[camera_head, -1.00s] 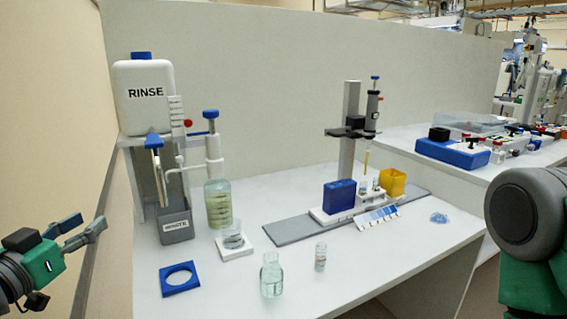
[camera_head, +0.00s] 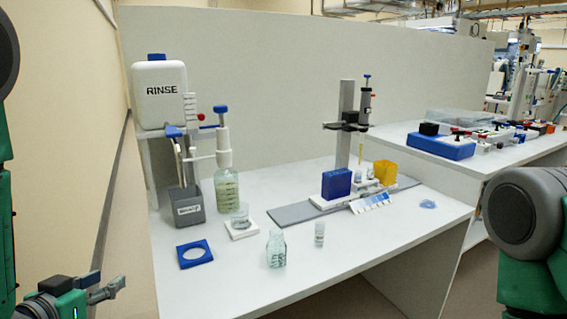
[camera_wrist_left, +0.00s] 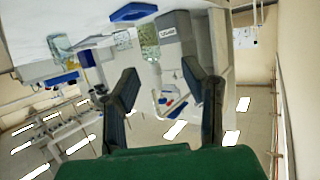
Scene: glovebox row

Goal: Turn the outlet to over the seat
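A dispenser bottle (camera_head: 227,188) with a blue-topped white head (camera_head: 222,133) stands left of centre on the bench. A thin white outlet tube (camera_head: 194,159) runs left from the head, over the grey waste container (camera_head: 188,206). A small beaker (camera_head: 240,215) sits on a white square seat (camera_head: 242,231) right of the waste container. My left gripper (camera_head: 106,286) is low at the left, outside the bench edge, apart from everything. Its fingers stand apart and empty, also in the left wrist view (camera_wrist_left: 160,88). My right gripper is out of view.
The RINSE tank (camera_head: 160,95) stands behind the waste container. A blue ring plate (camera_head: 194,254), a clear bottle (camera_head: 276,249) and a vial (camera_head: 319,234) are near the front. A stand (camera_head: 346,122) with a blue block (camera_head: 336,183) is right. A wall is left.

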